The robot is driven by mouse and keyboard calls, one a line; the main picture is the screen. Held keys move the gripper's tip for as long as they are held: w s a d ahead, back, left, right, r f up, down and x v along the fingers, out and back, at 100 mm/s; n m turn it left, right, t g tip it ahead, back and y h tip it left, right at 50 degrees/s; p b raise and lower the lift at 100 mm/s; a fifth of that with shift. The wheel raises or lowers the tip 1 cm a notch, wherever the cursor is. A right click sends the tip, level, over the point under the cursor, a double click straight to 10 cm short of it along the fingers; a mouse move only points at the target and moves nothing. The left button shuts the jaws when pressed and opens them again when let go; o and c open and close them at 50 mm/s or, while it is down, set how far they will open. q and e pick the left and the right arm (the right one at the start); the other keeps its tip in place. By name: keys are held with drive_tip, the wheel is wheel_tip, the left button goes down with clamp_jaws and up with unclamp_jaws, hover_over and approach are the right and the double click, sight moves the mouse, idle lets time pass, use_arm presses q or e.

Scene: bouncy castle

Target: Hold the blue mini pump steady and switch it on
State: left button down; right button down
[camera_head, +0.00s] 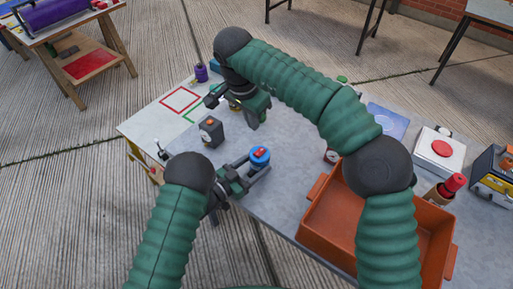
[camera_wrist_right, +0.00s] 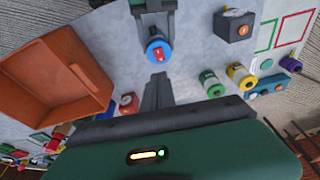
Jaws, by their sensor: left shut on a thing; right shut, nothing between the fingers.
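The blue mini pump (camera_head: 259,156) stands on the grey tabletop, with a red switch on its top. In the right wrist view the pump (camera_wrist_right: 158,52) shows just beyond my right fingertips. My left gripper (camera_head: 247,167) is shut on the pump from its left side; its jaws also show in the right wrist view (camera_wrist_right: 154,22). My right gripper (camera_head: 255,124) is shut and empty, pointing down behind the pump in the head view. In the right wrist view its closed fingers (camera_wrist_right: 158,80) look apart from the pump. Whether the switch is on cannot be told.
A dark box with an orange button (camera_head: 211,132) stands left of the pump. An orange crate (camera_head: 309,205) is at the right front, with a red gauge (camera_wrist_right: 128,102) near it. Green (camera_wrist_right: 211,84) and yellow (camera_wrist_right: 240,76) canisters stand near my right fingers. Bare tabletop surrounds the pump.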

sight(258, 153)
drive_tip(key=shift+r+n, duration=0.1)
drive_tip(key=shift+n, duration=0.3)
drive_tip(key=x, duration=0.8)
drive_tip(key=s+x, duration=0.1)
drive_tip(key=x, duration=0.4)
drive_tip(key=shift+a, duration=0.25)
drive_tip(key=shift+f, duration=0.5)
drive_tip(key=shift+s+a+f, duration=0.1)
drive_tip(key=shift+s+f, duration=0.05)
drive_tip(key=shift+f, duration=0.1)
